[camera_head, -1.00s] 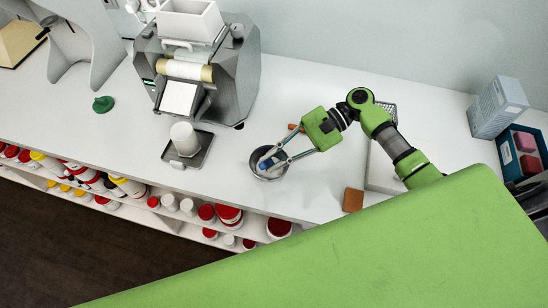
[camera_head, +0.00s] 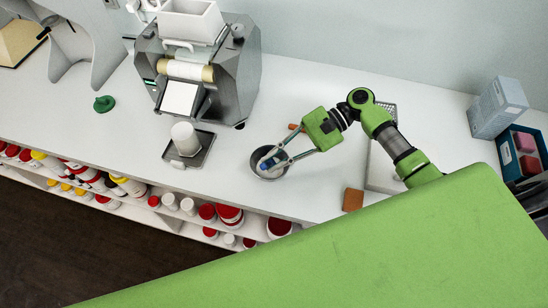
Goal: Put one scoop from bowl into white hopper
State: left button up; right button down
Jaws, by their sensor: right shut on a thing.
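The metal bowl (camera_head: 257,171) stands on the white counter, right of the mill (camera_head: 236,75). My right gripper (camera_head: 268,163) reaches into the bowl from the upper right and is shut on a small blue thing (camera_head: 267,165), likely the scoop's handle. The scoop's lower part and the bowl's contents are too small and covered to make out. The white hopper (camera_head: 190,22) sits on top of the mill at the upper left, its open top facing up. My left gripper does not show.
A white jar (camera_head: 184,138) stands on a grey tray (camera_head: 200,155) in front of the mill. A brown block (camera_head: 352,200) lies right of the bowl. A green item (camera_head: 104,104) lies at left. Shelves of jars run below the counter's front edge. A blue bin (camera_head: 524,152) stands at right.

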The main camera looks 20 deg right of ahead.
notch_tip(320, 180, up, 7)
jog(key=p, duration=0.5)
jog(key=shift+r, duration=0.2)
dwell(0.8)
jog(key=d+m+t+b, duration=0.1)
jog(key=m+t+b, duration=0.1)
jog(key=t+b, duration=0.1)
jog(key=d+m+t+h+b, duration=0.1)
jog(key=d+m+t+b, duration=0.1)
jog(key=b, duration=0.4)
jog(key=s+d+m+t+h+b, duration=0.1)
jog(key=d+m+t+b, duration=0.1)
jog(key=m+t+b, duration=0.2)
jog(key=shift+d+r+t+b, duration=0.2)
jog(key=shift+t+b, duration=0.2)
jog(key=shift+b, duration=0.15)
